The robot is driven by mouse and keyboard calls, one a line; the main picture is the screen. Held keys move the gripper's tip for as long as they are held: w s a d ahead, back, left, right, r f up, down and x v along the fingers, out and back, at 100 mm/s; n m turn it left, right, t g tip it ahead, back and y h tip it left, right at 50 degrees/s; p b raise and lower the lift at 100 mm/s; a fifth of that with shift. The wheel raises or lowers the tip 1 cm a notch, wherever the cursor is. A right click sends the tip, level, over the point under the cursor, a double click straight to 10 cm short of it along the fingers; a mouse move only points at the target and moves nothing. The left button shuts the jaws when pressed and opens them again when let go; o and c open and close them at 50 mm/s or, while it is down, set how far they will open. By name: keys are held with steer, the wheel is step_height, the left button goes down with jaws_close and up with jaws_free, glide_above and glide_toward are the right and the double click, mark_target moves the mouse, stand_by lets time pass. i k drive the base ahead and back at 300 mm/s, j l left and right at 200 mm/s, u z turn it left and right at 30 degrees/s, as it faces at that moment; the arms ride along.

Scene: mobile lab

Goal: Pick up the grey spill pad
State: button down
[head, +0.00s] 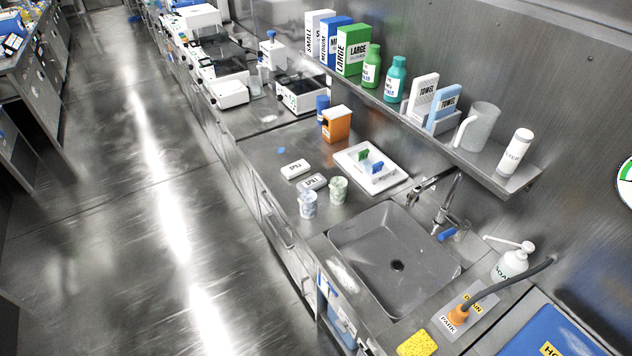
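A grey pad marked as a spill pad (313,183) lies on the steel counter to the left of the sink. A similar white spill pad (295,169) lies just behind it and a little to the left. Two small patterned cups, the left cup (308,205) and the right cup (338,190), stand close in front of and beside the grey pad. The left cup is very near the pad's front edge; I cannot tell if they touch. My gripper is not in view.
A white tray (345,160) with small green and blue items lies right of the pads. An orange box (336,124) and blue bottle (322,104) stand behind. The sink (365,250) is in front. A shelf (440,135) overhangs the back. The floor (90,240) at left is clear.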

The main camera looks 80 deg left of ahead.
mark_target(317, 180)
steer(key=u, duration=2.75)
steer(key=i+j+z, duration=0.45)
steer(key=i+j, duration=1.8)
